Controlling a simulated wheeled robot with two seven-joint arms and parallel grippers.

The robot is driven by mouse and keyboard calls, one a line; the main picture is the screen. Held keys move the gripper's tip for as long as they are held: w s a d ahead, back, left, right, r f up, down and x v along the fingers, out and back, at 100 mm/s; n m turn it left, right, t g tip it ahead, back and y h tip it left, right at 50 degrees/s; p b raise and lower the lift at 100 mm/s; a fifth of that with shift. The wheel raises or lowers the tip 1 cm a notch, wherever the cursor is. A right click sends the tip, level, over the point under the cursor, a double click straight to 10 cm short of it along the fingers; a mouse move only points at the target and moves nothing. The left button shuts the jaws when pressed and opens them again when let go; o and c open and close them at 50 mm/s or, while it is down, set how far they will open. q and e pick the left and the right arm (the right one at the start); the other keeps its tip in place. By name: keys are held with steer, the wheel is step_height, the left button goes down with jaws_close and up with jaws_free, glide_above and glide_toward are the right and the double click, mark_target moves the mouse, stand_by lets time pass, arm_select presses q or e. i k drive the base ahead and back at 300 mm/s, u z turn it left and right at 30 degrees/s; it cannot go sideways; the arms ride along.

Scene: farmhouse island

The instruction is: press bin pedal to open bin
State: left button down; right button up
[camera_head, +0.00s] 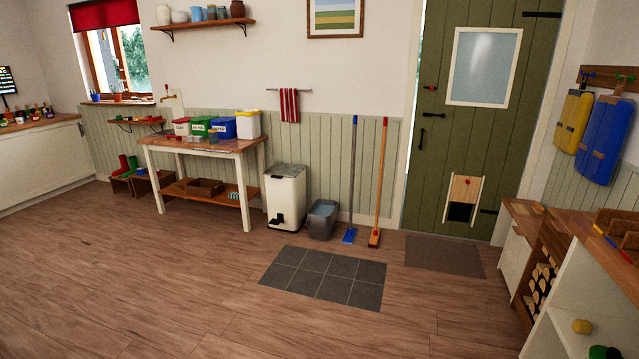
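A white pedal bin (286,196) stands upright on the floor against the panelled wall, right of the wooden table. Its lid looks closed. The dark pedal (279,219) shows low on its front, close to the floor. Neither of my grippers shows in the head view, and nothing of mine touches the bin.
A wooden table (216,146) with several tubs stands left of the bin. A grey bucket (322,220) stands close on its right, then a blue mop (351,190) and a broom (379,190). Grey floor tiles (323,276) lie in front. The wooden floor (170,270) is clear.

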mark_target(274, 222)
steer(key=u, duration=0.25)
steer(key=i, duration=2.5)
steer(key=u, duration=0.2)
steer(key=i, duration=3.2)
steer(key=z, duration=0.15)
